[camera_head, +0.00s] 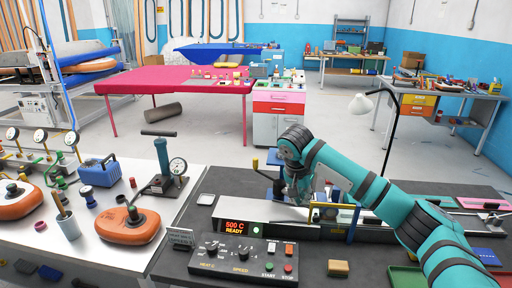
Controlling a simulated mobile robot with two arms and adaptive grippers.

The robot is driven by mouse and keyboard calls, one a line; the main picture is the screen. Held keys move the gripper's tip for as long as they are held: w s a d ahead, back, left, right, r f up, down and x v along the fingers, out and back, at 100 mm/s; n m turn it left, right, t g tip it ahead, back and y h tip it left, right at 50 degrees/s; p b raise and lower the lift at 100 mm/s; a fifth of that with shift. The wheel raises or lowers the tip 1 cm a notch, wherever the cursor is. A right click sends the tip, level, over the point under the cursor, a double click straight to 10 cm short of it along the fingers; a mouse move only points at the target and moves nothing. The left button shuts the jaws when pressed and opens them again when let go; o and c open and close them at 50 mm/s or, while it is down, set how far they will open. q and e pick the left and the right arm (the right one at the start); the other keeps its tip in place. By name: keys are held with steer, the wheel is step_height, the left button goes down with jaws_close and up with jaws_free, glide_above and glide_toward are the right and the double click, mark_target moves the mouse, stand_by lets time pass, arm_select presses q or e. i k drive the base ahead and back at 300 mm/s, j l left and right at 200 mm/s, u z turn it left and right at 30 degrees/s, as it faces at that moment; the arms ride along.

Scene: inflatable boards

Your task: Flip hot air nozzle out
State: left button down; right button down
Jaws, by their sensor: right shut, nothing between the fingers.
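The heat machine (290,222) is a long grey body on a black-topped bench, with a lit display (248,228) reading 500 C READY. My right arm comes in from the right, and its gripper (300,198) points down over the middle of the machine. The fingers are shut and empty, among small blue and dark parts. The hot air nozzle cannot be made out clearly; it may be partly hidden by my gripper and wrist. I cannot tell whether the gripper touches anything. My left gripper is not in view.
A control panel (238,258) with knobs and buttons stands in front of the machine. A tan block (338,268) lies right of it. A white table with gauges and an orange inflatable piece (130,232) is at left.

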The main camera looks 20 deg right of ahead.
mark_target(279, 186)
steer(key=i+l, duration=0.15)
steer(key=i, duration=0.55)
steer(key=i+l, duration=0.15)
steer(key=i, duration=0.55)
